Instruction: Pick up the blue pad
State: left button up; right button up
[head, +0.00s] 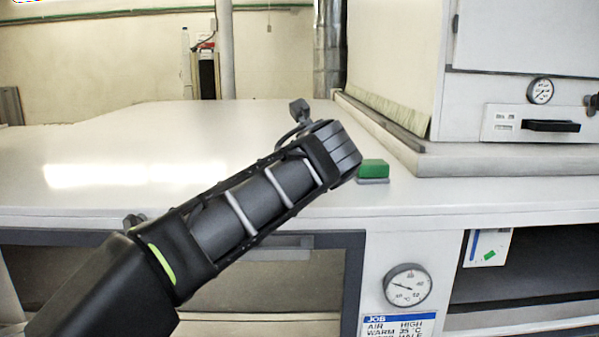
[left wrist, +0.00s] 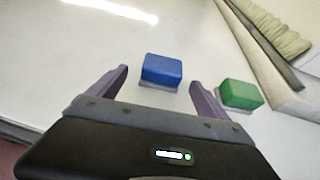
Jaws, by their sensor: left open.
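The blue pad (left wrist: 161,70) lies on the white worktop in the left wrist view, on a thin pale base. It is ahead of my left gripper (left wrist: 159,77), framed between its two spread purple fingers. The gripper is open and empty; I cannot tell how high it is above the worktop. In the head view my left arm hides the blue pad, and the fingers cannot be made out. My right gripper is in neither view.
A green pad (head: 373,168) on a similar base sits just right of the gripper; it also shows in the left wrist view (left wrist: 240,94), close to the right finger. The tunnel housing with its bristle curtain (head: 388,95) stands behind right. The worktop's left side (head: 120,140) is clear.

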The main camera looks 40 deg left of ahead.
pick_arm(q)
jog(key=shift+p+x, duration=0.55)
jog(key=shift+x, duration=2.15)
jog(key=shift+r, duration=0.2)
jog(key=shift+c, duration=0.6)
jog(key=c, duration=1.3)
